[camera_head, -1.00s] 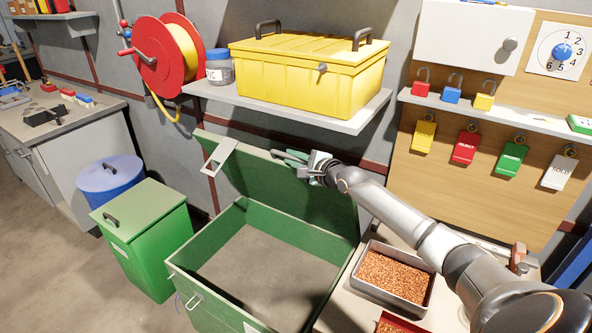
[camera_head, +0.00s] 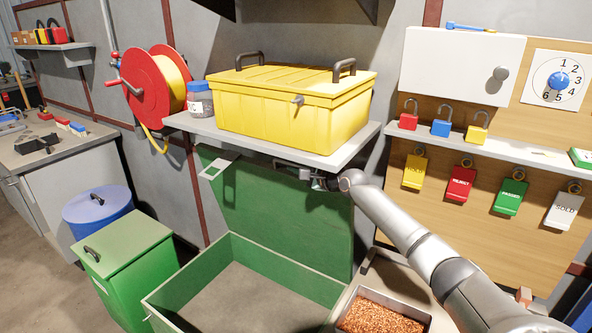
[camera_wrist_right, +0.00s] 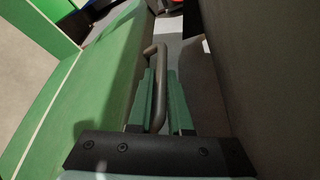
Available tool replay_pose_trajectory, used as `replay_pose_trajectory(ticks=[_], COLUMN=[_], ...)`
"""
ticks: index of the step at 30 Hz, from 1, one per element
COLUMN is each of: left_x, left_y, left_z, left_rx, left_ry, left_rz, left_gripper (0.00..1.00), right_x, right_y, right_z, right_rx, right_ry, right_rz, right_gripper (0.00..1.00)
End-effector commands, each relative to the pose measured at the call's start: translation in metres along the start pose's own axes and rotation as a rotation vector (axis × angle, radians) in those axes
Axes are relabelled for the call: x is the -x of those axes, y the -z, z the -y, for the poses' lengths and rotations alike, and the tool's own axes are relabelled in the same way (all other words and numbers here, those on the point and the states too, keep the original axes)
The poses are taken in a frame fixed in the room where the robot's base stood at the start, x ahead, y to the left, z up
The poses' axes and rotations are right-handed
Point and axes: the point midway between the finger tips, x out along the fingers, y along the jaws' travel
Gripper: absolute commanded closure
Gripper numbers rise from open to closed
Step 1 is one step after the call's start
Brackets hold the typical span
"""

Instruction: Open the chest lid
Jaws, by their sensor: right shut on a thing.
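The green chest (camera_head: 290,274) stands at the bottom centre of the head view, its lid (camera_head: 275,215) raised to about upright behind the opening. A latch plate (camera_head: 219,165) sticks out from the lid's top left edge. My right gripper (camera_head: 305,174) is at the lid's top edge, close under the wall shelf. In the right wrist view its fingers (camera_wrist_right: 164,80) are shut on the chest lid's grey-brown handle (camera_wrist_right: 158,55), with the green lid to the left. The handle is mostly hidden in the head view. My left gripper is not in view.
A shelf (camera_head: 300,150) carrying a yellow box (camera_head: 290,105) and a jar (camera_head: 200,100) overhangs the lid. A tray of copper granules (camera_head: 380,318) stands right of the chest. A green bin (camera_head: 125,260) and blue drum (camera_head: 97,210) stand left.

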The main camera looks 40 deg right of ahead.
Motion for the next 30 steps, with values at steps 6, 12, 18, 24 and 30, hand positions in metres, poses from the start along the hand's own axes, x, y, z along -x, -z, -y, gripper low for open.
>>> replay_pose_trajectory(ticks=[6,12,18,24,30], left_x=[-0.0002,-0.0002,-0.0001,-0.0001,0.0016], left_y=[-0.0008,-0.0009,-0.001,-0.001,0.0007], left_z=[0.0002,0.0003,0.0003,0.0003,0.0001], left_rx=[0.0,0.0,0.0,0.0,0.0], left_ry=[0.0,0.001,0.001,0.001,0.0], left_rz=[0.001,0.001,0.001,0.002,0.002], left_gripper=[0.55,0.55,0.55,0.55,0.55], right_x=[-0.0005,-0.0005,-0.0005,-0.0005,0.0012], right_y=[0.0005,0.0004,0.0003,0.0001,-0.0008], right_z=[0.0007,0.0006,0.0004,0.0001,-0.0027], right_rx=[-0.001,-0.001,-0.001,-0.001,-0.001], right_ry=[0.0,0.0,0.0,-0.001,-0.004], right_rz=[0.0,0.0,0.0,0.0,0.0], right_gripper=[1.0,1.0,0.7,0.7,0.7])
